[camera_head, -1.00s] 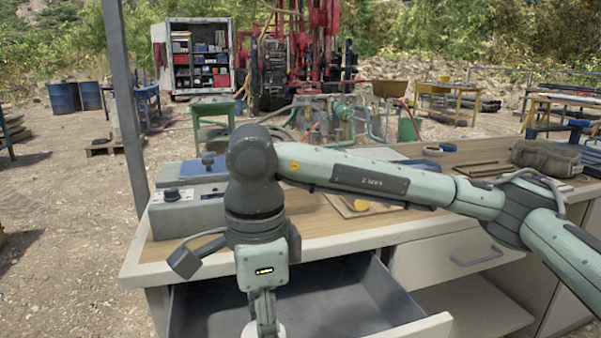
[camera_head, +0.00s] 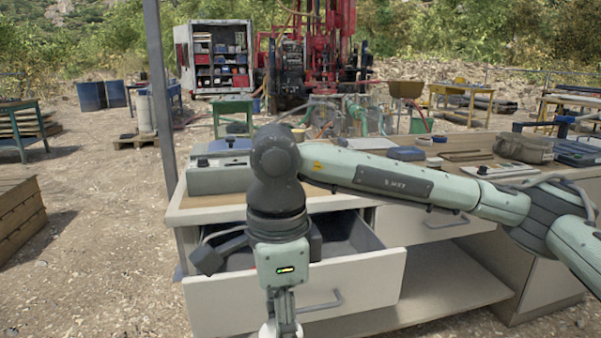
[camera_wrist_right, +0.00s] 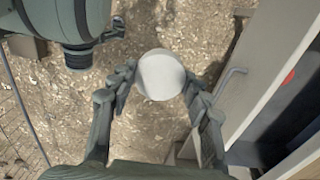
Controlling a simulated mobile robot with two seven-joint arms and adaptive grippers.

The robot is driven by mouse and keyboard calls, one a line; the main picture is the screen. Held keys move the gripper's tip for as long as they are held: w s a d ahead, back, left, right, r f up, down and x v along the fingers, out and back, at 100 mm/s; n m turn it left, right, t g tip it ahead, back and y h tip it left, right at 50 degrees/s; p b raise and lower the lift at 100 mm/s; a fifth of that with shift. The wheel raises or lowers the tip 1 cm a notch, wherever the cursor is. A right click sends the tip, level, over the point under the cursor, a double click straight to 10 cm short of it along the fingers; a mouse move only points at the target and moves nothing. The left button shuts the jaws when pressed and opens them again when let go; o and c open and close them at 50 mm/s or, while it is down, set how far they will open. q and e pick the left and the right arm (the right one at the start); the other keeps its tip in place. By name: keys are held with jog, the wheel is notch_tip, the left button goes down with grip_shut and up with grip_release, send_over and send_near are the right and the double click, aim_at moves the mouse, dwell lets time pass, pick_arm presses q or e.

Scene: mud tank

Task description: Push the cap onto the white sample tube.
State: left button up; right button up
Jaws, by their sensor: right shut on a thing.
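My right arm comes in from the right and hangs down in front of the workbench. In the right wrist view, my right gripper (camera_wrist_right: 160,92) is shut on a white round piece (camera_wrist_right: 160,75), seen end-on between the fingertips. I cannot tell from this angle whether it is the sample tube or its cap. A sliver of white also shows at the bottom edge of the head view (camera_head: 268,329), beside the gripper. No separate cap or second tube can be made out. My left gripper is not in view.
A brown pouch (camera_head: 522,148) lies on the right. Open gravel ground (camera_head: 105,250) lies to the left, with wooden crates (camera_head: 15,222).

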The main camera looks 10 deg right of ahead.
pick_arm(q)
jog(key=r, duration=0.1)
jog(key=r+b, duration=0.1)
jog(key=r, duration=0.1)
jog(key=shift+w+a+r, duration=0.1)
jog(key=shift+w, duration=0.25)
pick_arm(e)
jog(key=w+d+f+n, duration=0.2)
jog(key=d+f+n, duration=1.1)
jog(key=f+n, duration=0.3)
jog(key=shift+d+f+n, duration=0.3)
jog(key=shift+n, duration=0.4)
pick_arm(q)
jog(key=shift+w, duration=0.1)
